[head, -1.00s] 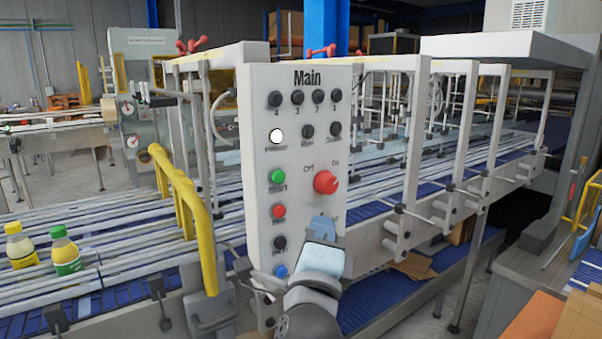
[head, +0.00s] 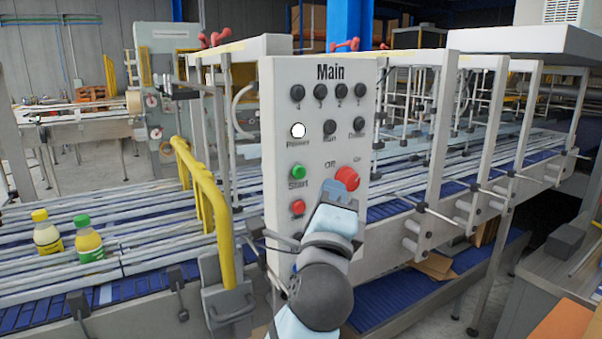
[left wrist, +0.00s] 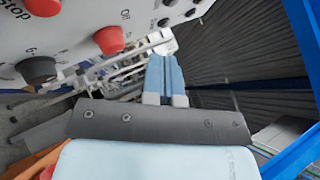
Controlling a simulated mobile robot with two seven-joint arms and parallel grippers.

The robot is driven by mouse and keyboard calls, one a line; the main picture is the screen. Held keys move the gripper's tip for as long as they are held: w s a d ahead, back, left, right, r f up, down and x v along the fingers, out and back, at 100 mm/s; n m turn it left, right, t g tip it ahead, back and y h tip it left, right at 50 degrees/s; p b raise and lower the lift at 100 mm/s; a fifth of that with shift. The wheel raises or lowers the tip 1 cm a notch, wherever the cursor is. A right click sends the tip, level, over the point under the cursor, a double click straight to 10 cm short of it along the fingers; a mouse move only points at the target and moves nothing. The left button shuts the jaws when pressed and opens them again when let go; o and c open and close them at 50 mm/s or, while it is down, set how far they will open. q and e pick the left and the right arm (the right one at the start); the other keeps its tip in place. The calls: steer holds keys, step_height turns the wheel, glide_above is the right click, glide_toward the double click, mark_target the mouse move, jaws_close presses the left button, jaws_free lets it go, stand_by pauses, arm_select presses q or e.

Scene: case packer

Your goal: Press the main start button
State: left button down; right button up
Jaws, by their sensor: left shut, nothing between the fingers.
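The white Main control panel (head: 322,110) stands upright in the middle of the head view. Its green Start button (head: 297,172) is in the left column, above a red button (head: 297,206). A red Off/On knob (head: 347,178) is to the right of Start. My left gripper (head: 338,192) is in front of the panel's lower right part, just below the knob. In the left wrist view its blue fingers (left wrist: 165,78) are together and hold nothing. That view also shows the red knob (left wrist: 108,40) to the left of the fingers; the green button is not in it. The lower panel buttons are mostly hidden by my arm.
A yellow guard rail (head: 205,195) stands left of the panel. Metal frame posts (head: 432,150) stand right of the panel. A grey cabinet is at the far right.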

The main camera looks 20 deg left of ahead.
mark_target(299, 172)
arm_select(q)
steer(key=shift+w+a+p, duration=0.25)
steer(key=shift+w+a, duration=0.6)
steer(key=shift+a, duration=0.2)
steer(key=shift+w+a+p, duration=0.2)
steer(key=shift+w+a, duration=0.6)
steer(key=shift+a, duration=0.2)
stand_by(0.5)
steer(key=shift+w+a, duration=0.25)
steer(key=shift+a, duration=0.15)
